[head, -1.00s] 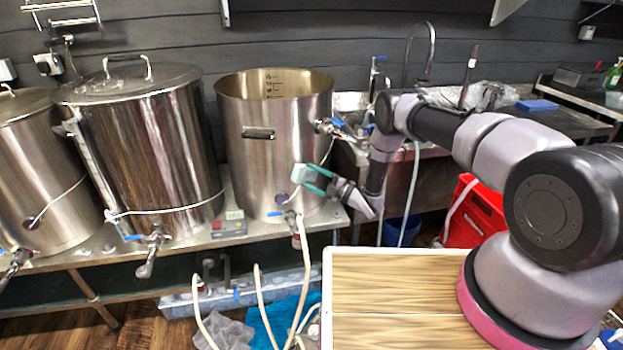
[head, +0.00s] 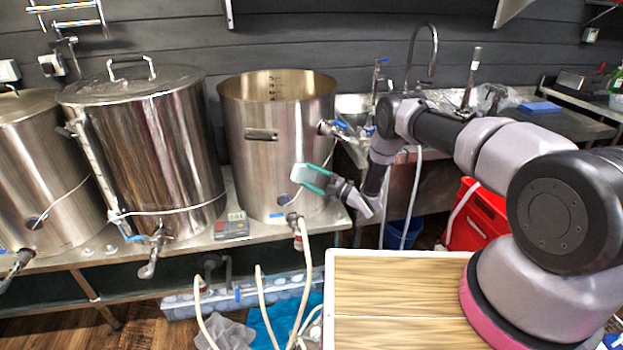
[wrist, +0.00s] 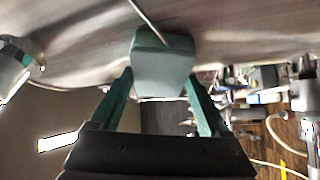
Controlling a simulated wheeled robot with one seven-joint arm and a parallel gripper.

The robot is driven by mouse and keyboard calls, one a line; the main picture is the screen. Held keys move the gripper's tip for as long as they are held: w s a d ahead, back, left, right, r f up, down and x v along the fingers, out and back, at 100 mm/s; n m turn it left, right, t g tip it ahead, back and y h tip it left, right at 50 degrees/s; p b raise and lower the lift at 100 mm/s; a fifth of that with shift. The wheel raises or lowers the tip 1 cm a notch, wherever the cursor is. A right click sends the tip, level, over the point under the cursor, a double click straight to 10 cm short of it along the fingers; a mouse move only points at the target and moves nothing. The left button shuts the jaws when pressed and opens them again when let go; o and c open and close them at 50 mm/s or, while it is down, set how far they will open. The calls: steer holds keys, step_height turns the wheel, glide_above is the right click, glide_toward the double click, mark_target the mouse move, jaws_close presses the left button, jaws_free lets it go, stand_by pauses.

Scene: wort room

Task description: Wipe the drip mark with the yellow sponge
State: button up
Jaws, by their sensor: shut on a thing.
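My gripper (head: 312,178) has green fingers and is shut on a pale grey-green block (head: 305,177), which could be the sponge, though it does not look yellow. The block also shows between the fingertips in the wrist view (wrist: 164,68). It is at the lower front wall of the open steel kettle (head: 245,165), above the tap. In the wrist view the kettle wall lies just beyond the block, and I cannot tell whether they touch. I cannot make out a drip mark; the block may hide part of the wall. No yellow sponge shows elsewhere.
A tap with a pale hose (head: 304,250) hangs below the block. A thin cable and a dark round spot (head: 284,199) are beside it on the kettle. A lidded kettle (head: 150,150) stands to the left. A wooden board (head: 400,290) lies in front.

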mark_target(315, 172)
steer(key=shift+w+d, duration=0.5)
steer(key=shift+d, duration=0.2)
steer(key=shift+w+d, duration=0.45)
steer(key=shift+d, duration=0.2)
steer(key=shift+s+a, duration=0.45)
steer(key=shift+a, duration=0.25)
steer(key=shift+s+a, duration=0.45)
steer(key=shift+a, duration=0.2)
steer(key=shift+r, duration=1.1)
steer(key=shift+w+d, duration=1.05)
steer(key=shift+d, duration=0.25)
steer(key=shift+w+d, duration=1)
steer(key=shift+d, duration=0.3)
steer(key=shift+s+a, duration=1.1)
steer(key=shift+a, duration=0.2)
steer(key=shift+s+a, duration=1.05)
steer(key=shift+a, duration=0.25)
steer(key=shift+f, duration=0.1)
